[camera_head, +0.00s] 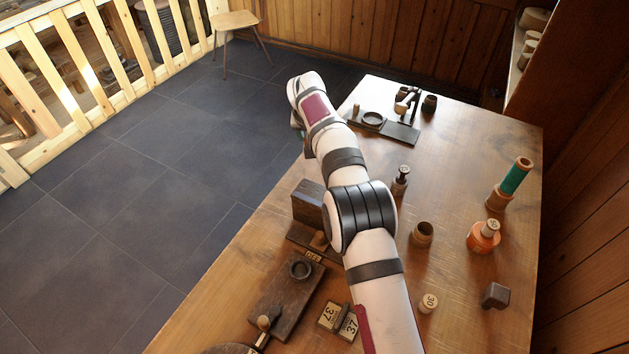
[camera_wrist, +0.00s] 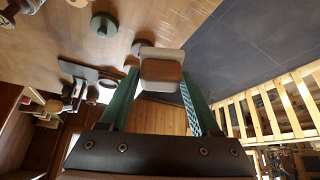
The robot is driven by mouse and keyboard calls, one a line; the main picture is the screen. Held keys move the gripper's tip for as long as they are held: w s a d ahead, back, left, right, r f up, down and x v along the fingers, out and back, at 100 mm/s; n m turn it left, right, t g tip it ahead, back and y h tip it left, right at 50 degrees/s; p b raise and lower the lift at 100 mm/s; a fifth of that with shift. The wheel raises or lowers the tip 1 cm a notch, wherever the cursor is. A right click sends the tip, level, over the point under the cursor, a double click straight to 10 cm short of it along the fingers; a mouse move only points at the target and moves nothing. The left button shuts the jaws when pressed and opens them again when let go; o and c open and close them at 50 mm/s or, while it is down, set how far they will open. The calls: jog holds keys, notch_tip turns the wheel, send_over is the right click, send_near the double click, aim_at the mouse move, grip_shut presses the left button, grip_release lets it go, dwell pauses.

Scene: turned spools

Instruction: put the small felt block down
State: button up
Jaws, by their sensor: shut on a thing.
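The small felt block (camera_wrist: 161,72) shows in the wrist view, with a pale top edge and a brown face. My gripper (camera_wrist: 160,84) has its two green fingers on either side of the block and is shut on it. The block appears in front of the table's edge, with the floor to its right; its height above the table I cannot tell. In the head view my arm hides the block and most of the gripper.
The wooden table (camera_head: 461,142) holds several turned pieces. A green spool (camera_head: 515,177) and an orange one (camera_head: 483,238) stand at the right. A dark plate (camera_head: 401,132) lies at the far end. Bare tabletop shows right of my arm.

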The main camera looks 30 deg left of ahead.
notch_tip(320, 180, down, 13)
jog(key=shift+r, duration=0.1)
jog(key=shift+f, duration=0.3)
